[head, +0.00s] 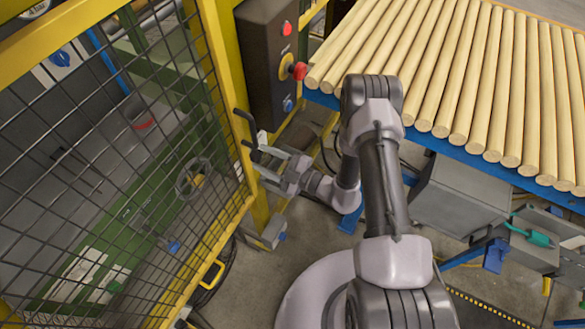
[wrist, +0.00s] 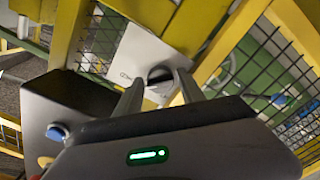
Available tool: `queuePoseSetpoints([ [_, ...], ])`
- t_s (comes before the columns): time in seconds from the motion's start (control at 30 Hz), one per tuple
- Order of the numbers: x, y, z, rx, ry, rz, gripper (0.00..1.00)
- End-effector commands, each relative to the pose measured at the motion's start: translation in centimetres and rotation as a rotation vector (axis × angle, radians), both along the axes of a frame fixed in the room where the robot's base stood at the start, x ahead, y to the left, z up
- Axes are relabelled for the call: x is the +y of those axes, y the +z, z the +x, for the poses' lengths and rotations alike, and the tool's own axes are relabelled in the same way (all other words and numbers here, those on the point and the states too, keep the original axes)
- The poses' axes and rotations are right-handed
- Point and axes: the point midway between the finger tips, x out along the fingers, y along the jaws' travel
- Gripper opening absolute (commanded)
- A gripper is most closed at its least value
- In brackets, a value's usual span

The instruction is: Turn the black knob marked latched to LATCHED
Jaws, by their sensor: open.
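The black knob (wrist: 160,76) sits on a pale plate (wrist: 143,50) fixed to a yellow post, in the wrist view. Small print shows left of the knob but is too blurred to read. My gripper (wrist: 160,82) is open, with one finger on each side of the knob in the picture. I cannot tell whether the fingers touch it. In the head view, my gripper (head: 259,159) is at the yellow post beside the mesh guard. A small part of the pale plate (head: 262,137) shows there, and the knob itself cannot be made out.
A dark control box (head: 268,60) with red and blue buttons stands just above my gripper. The yellow mesh guard (head: 120,160) is to the left. Wooden rods (head: 470,80) lie on a blue-edged conveyor at the right. A dark handle (head: 243,115) is close to the gripper.

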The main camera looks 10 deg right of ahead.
Motion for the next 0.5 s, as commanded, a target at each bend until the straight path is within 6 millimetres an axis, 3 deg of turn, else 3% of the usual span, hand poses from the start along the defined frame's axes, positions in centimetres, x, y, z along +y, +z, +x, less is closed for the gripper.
queuePoseSetpoints([
  [0.17,-2.1,0.1,-1.5,0.004,-0.006,0.001,0.46],
  [0.5,-10.4,0.2,-7.9,0.001,-0.008,0.001,0.46],
])
